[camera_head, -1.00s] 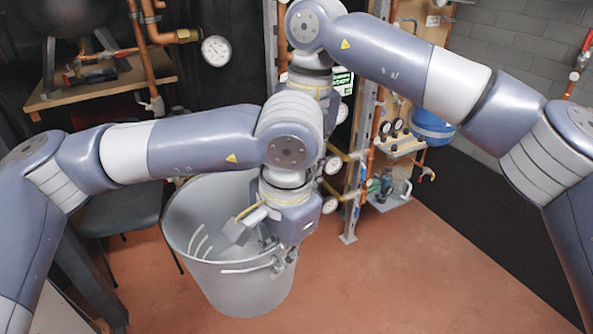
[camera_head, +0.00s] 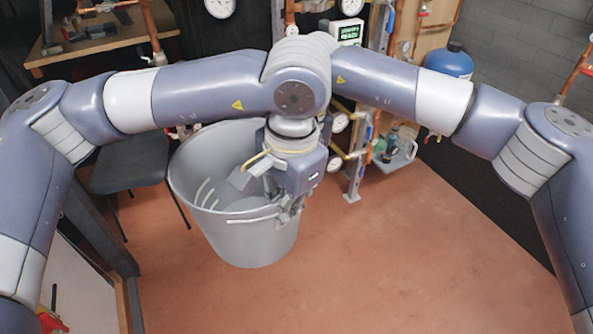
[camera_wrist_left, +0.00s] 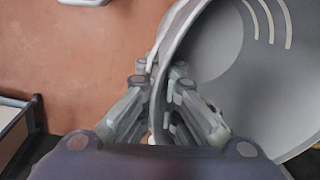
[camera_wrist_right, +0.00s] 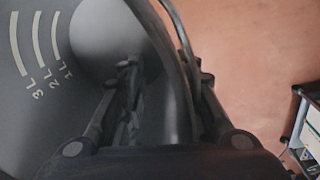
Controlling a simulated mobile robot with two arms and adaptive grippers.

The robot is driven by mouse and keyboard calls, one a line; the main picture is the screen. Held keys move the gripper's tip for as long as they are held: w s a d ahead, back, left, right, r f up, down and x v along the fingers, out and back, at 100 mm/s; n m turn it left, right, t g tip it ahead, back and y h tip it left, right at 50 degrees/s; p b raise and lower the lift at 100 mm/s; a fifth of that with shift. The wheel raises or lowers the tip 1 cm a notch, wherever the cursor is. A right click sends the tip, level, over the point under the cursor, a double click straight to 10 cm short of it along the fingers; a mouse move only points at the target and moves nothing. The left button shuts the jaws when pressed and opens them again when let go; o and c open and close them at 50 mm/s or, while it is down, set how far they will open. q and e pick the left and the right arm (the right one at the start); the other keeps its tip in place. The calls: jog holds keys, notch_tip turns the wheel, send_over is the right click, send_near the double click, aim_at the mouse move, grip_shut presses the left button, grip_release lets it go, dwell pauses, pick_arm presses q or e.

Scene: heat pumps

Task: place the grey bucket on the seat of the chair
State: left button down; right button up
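The grey bucket (camera_head: 245,242) stands on the red floor just right of the chair. The chair has a dark seat (camera_head: 130,165), which is empty. My left gripper (camera_head: 284,212) is at the bucket's right rim. In the left wrist view its fingers (camera_wrist_left: 160,82) are closed on the bucket wall, one inside and one outside. My right gripper is hidden behind my left arm in the head view. In the right wrist view its fingers (camera_wrist_right: 167,78) straddle the bucket rim with a visible gap, and volume marks show inside the bucket (camera_wrist_right: 105,40).
A wooden bench (camera_head: 100,40) stands behind the chair. A pipe rack with gauges (camera_head: 338,122) and a blue tank (camera_head: 447,60) stand behind the bucket. The floor (camera_head: 420,250) to the right is clear.

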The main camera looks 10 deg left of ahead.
grip_shut()
pick_arm(q)
jog(key=c, duration=2.1)
grip_release()
pick_arm(e)
jog(key=shift+s+a+r, duration=0.1)
jog(key=shift+a, duration=0.05)
pick_arm(q)
jog(key=o, duration=0.4)
jog(key=shift+d, duration=0.1)
jog(key=shift+r, duration=0.1)
